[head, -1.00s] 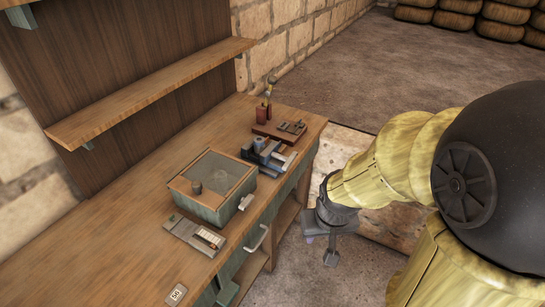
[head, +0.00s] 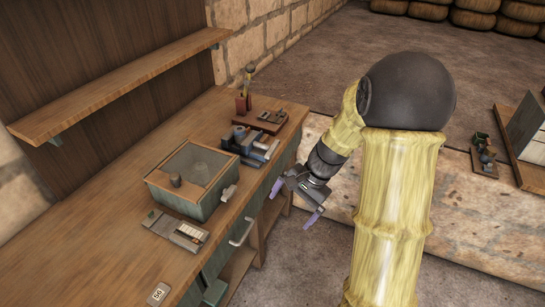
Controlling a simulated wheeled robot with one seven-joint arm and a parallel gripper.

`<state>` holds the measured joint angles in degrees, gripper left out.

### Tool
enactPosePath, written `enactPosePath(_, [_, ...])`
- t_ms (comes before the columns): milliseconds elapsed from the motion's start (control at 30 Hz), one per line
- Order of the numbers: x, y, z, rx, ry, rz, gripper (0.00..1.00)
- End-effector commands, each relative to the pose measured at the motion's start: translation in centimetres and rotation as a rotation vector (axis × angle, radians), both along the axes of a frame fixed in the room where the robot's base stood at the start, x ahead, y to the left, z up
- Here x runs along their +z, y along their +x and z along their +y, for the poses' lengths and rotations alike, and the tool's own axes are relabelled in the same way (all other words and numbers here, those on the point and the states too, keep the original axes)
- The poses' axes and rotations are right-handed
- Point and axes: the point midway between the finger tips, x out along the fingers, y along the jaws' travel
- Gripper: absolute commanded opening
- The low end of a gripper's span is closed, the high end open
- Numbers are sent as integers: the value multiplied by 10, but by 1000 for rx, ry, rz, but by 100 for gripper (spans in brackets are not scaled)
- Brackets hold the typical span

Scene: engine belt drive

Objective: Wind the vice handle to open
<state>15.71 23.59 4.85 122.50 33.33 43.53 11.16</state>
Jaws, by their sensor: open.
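The vice (head: 242,142), blue and grey, sits on the wooden workbench (head: 110,200) near its front edge, towards the far end. A pale metal part shows at its front right side. The handle is too small to tell apart clearly. My gripper (head: 295,204) is in front of the bench, to the right of the vice and lower in the picture. Its two purple-tipped fingers are spread wide with nothing between them, apart from the vice.
A box with a mesh lid (head: 192,175) stands beside the vice. A red-brown tool tray (head: 262,119) is behind it. A flat tray (head: 176,231) and a number tag (head: 158,294) lie nearer. A drawer handle (head: 242,232) juts from the bench front. A wooden shelf (head: 120,85) hangs above.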

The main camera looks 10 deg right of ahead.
Motion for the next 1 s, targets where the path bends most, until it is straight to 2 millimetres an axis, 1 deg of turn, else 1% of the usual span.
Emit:
enactPosePath(33, [-19, 18, -3, -91, 79, 38, 100])
enactPosePath(167, [-39, 64, -10, -316, 310, 117, 100])
enactPosePath(200, [-44, 79, -14, -384, 385, 136, 100])
enactPosePath(267, [-51, 102, -23, -477, 505, 161, 100])
enactPosePath(300, [-55, 117, -31, -536, 587, 174, 100])
enactPosePath(367, [-61, 139, -46, -620, 713, 189, 100])
enactPosePath(400, [-64, 153, -59, -672, 800, 195, 100])
enactPosePath(467, [-67, 171, -79, -739, 927, 199, 100])
enactPosePath(500, [-68, 182, -93, -777, 1005, 195, 100])
enactPosePath(600, [-69, 199, -124, -842, 1159, 183, 100])
enactPosePath(700, [-67, 206, -141, -871, 1244, 172, 100])
enactPosePath(800, [-64, 209, -145, -876, 1267, 169, 100])
enactPosePath(1000, [-64, 208, -144, -876, 1263, 169, 100])
